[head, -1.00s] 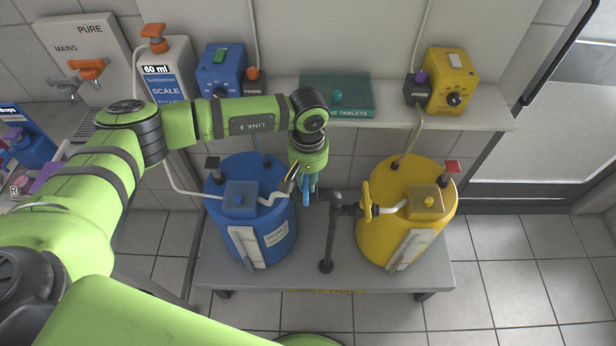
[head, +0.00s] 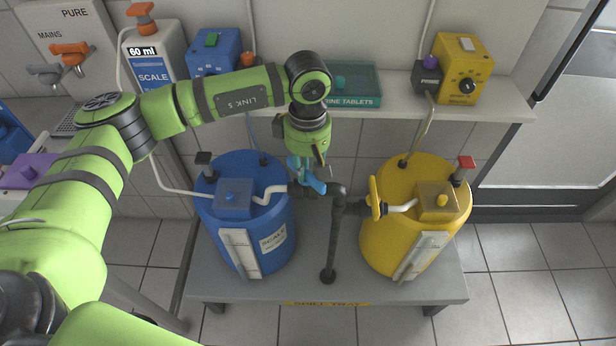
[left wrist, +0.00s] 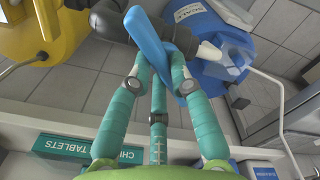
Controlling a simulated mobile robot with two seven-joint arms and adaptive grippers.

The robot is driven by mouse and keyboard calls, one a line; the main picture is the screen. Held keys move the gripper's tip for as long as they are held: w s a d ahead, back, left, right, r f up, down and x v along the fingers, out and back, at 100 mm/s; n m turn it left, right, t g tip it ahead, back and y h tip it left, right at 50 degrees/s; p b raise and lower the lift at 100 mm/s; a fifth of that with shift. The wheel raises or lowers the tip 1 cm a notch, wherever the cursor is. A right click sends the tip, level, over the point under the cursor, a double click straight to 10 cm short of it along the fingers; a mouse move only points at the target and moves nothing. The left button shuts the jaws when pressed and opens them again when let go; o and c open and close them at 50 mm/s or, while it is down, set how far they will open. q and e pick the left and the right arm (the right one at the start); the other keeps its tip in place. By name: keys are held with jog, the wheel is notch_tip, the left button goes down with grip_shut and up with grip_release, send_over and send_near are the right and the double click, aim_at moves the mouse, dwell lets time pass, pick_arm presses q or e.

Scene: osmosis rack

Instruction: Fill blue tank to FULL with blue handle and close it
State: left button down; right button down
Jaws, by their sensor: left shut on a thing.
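The blue tank (head: 271,215) stands left on the spill tray, with a pale gauge strip (head: 241,253) on its front; its level is too small to read. The blue handle (head: 314,184) sits on the dark valve between the tank's white hose and the black standpipe. It lies at a slant to the pipe. My left gripper (head: 303,172) comes down from above, shut on the blue handle. In the left wrist view the handle (left wrist: 150,45) runs diagonally between my teal fingers (left wrist: 160,70). My right gripper is not in view.
The black standpipe (head: 332,240) rises close to the right of the handle. The yellow tank (head: 390,240) with its yellow handle (head: 375,197) stands beyond it. A shelf (head: 400,112) behind holds the green tablets box (head: 352,85) and dosing pumps. The spill tray (head: 300,290) is clear in front.

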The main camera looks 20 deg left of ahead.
pick_arm(q)
jog(key=n+b, duration=0.4)
jog(key=shift+w+a+f+n, duration=0.1)
jog(key=shift+f+n, duration=0.15)
jog(key=shift+n, duration=0.05)
jog(key=shift+a+r+n+b, duration=0.1)
jog(key=shift+r+n+b, duration=0.1)
jog(key=shift+n+b, duration=1.85)
jog(key=shift+n, duration=0.35)
jog(key=c, duration=1.1)
grip_release()
jog(key=shift+r, duration=0.2)
notch_tip(320, 180, up, 12)
jog(key=shift+f, duration=0.1)
